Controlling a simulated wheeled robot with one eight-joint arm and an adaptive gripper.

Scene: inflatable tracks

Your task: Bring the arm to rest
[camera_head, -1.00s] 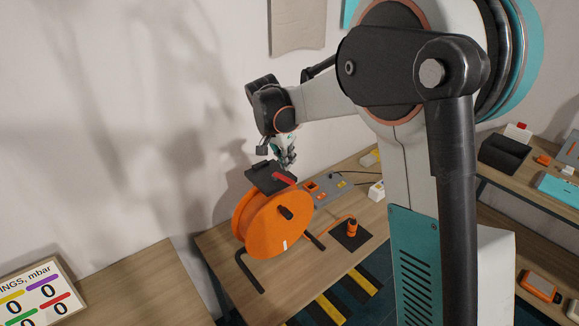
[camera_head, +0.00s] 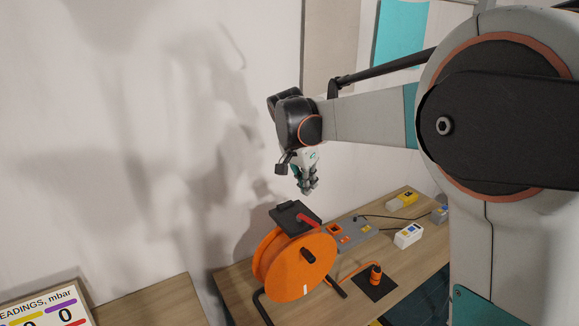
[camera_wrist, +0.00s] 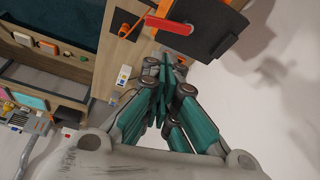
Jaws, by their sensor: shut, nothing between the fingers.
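My gripper (camera_head: 309,188) hangs fingers down above the back of the orange reel, apart from it, in the head view. Its teal and grey fingers also show in the wrist view (camera_wrist: 165,68), closed together with nothing between them. My arm reaches in from the right of the head view, its forearm roughly level at the wrist.
Below the gripper stands the orange reel (camera_head: 302,270) with a black plate and red handle (camera_head: 308,219) on top. A grey panel (camera_head: 350,232), a white box (camera_head: 408,236) and an orange plug (camera_head: 376,273) lie on the wooden table (camera_head: 420,258). The wall is behind.

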